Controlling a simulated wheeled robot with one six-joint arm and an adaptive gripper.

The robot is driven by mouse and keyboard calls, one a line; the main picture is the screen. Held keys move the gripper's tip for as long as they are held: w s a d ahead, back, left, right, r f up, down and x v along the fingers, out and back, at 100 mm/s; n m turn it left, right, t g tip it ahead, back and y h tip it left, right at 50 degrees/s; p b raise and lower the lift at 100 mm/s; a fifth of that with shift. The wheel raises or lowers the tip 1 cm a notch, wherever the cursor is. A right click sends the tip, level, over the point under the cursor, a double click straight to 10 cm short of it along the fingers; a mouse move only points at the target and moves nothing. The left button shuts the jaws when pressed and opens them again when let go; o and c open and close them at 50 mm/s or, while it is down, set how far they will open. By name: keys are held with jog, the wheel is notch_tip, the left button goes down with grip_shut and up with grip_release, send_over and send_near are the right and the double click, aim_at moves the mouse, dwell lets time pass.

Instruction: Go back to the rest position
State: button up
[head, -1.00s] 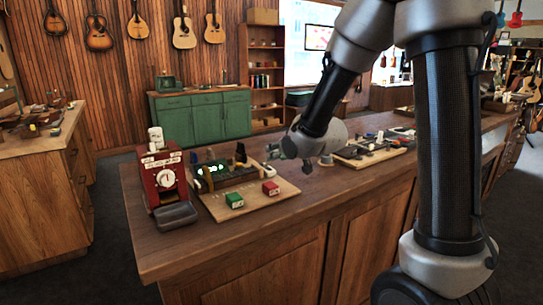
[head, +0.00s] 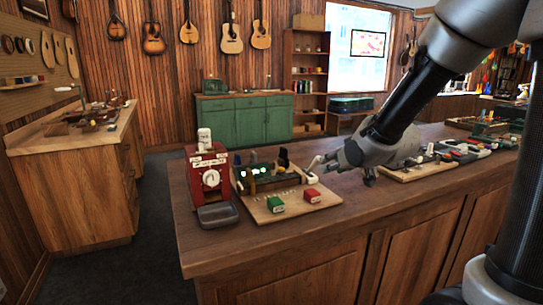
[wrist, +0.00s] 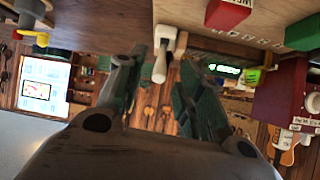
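My gripper (head: 343,168) is over the wooden counter (head: 235,255), just right of a light wooden board (head: 262,214). In the wrist view, its two fingers (wrist: 163,72) stand apart. A white knobbed piece (wrist: 160,65) shows in the gap between them, with no clear contact on either side. My arm reaches in from the upper right of the head view.
The board bears a green box (head: 275,205) and a red box (head: 312,196). A red dial device (head: 210,172) stands to its left, behind a grey tray (head: 217,215). Another board with small parts (head: 405,173) lies right of my gripper. Open floor (head: 110,265) lies left.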

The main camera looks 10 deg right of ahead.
jog(key=s+f+g, duration=0.1)
jog(key=s+d+f+g+h, duration=0.1)
jog(key=s+f, duration=0.1)
jog(key=s+d+f+g, duration=0.1)
jog(key=s+f, duration=0.1)
jog(key=shift+s+d+f+g, duration=0.2)
jog(key=shift+s+g, duration=0.05)
jog(key=shift+g, duration=0.05)
jog(key=s+d+r+g, duration=0.1)
jog(key=s+d+r, duration=0.1)
jog(key=s, duration=0.6)
jog(key=s+d+r+m+g+h, duration=0.1)
jog(key=s+d+r, duration=0.2)
jog(key=s, duration=0.4)
jog(key=s+d+r+g, duration=0.1)
jog(key=s+d+r, duration=0.1)
jog(key=s+r, duration=0.3)
jog(key=shift+s+d+m+h, duration=0.35)
jog(key=shift+s+m+h, duration=0.05)
jog(key=shift+s, duration=1.45)
